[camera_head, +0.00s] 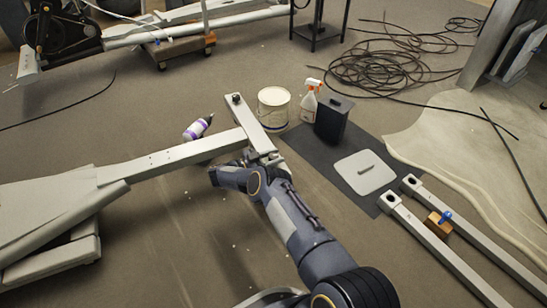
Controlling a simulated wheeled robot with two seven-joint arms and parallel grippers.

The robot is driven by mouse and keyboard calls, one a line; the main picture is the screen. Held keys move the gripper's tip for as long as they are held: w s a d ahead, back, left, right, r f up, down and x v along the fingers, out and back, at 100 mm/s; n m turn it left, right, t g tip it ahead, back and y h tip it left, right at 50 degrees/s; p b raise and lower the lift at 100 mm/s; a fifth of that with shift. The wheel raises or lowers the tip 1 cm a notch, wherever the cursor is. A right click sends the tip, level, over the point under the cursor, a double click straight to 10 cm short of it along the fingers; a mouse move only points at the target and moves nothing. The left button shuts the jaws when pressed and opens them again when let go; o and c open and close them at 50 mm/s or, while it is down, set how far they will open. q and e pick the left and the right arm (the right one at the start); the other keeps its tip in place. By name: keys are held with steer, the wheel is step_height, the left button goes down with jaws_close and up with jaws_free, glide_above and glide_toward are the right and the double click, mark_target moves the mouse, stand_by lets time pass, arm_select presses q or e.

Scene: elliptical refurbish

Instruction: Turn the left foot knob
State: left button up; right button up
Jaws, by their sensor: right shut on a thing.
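The long grey elliptical frame (165,158) lies on the floor from the left and ends at a grey crossbar foot (249,118). A small black knob (236,98) shows at the foot's far end. My right arm reaches up from the bottom. My right gripper (262,158) is at the near end of the foot and is shut on the foot knob there. That knob is hidden by the gripper and wrist. My left gripper is not in view.
A white bucket (273,108), a spray bottle (309,102) and a black bin (332,120) stand right of the foot. Two grey rails (455,262) lie at right.

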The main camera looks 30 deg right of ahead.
stand_by(0.5)
steer(key=o, duration=1)
steer(key=shift+w+a, duration=0.2)
steer(key=shift+a, duration=1.75)
steer(key=shift+w+a, duration=0.2)
steer(key=shift+a, duration=1.7)
